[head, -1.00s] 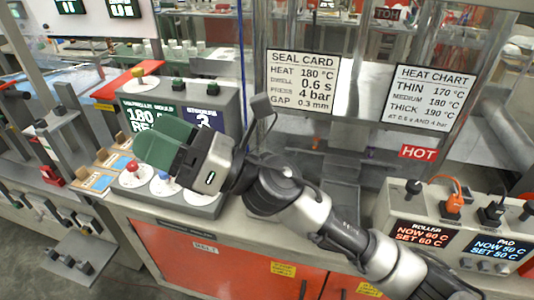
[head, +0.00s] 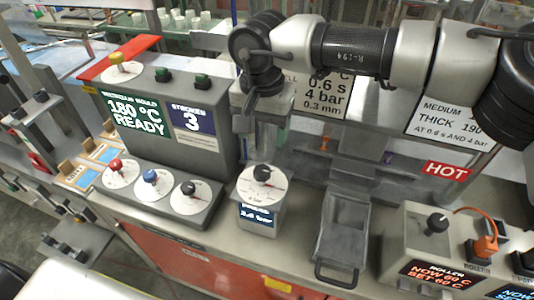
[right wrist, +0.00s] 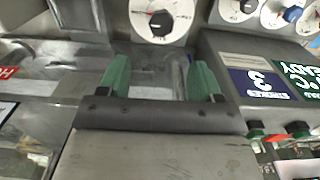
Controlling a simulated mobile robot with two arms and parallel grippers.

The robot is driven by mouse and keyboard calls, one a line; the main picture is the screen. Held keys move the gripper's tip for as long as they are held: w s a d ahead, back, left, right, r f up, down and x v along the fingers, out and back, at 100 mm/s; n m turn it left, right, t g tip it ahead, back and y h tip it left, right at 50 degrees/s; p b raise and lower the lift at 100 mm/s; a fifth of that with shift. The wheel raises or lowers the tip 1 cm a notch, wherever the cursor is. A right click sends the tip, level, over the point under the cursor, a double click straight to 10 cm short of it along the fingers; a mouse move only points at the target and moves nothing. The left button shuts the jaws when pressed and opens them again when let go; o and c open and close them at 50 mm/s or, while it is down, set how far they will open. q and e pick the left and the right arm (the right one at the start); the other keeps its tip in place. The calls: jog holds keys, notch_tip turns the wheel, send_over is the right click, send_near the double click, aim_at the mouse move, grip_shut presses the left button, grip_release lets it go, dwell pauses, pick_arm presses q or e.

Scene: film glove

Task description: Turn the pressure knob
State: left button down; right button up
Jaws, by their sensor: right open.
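The pressure knob (head: 263,174) is a black knob on a round white dial, on top of a small grey box. Below it a blue display (head: 257,215) reads a bar value, too small to read surely. The knob also shows at the top of the right wrist view (right wrist: 161,22). My right gripper (head: 262,125) hangs above and just behind the dial, apart from it. Its two green fingers (right wrist: 160,78) are open with nothing between them; in the head view the fingers are mostly hidden. My left gripper is not in view.
Left of the knob stands a grey console (head: 165,125) reading 180 °C READY, with red, blue and black knobs in front. To the right are a grey tray with a handle (head: 343,235), a red HOT sign (head: 446,170) and a roller heater box (head: 435,245).

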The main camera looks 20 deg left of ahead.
aim_at(262, 170)
jog(key=shift+s+f+p, duration=0.25)
jog(key=shift+s+f, duration=0.2)
jog(key=shift+f, duration=0.15)
jog(key=shift+s+f+p, duration=0.2)
jog(key=shift+s+f, duration=0.2)
jog(key=shift+f, duration=0.2)
jog(key=f+p, duration=0.1)
jog(key=f, duration=0.2)
jog(key=w+f, duration=0.1)
jog(key=f, duration=0.2)
jog(key=shift+w+f+p, duration=0.1)
jog(key=shift+f+p, duration=0.05)
jog(key=shift+p, duration=0.2)
jog(key=shift+s+f, duration=0.25)
jog(key=shift+f, duration=0.3)
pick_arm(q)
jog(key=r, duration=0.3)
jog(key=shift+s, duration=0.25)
pick_arm(e)
jog(key=shift+w, duration=0.1)
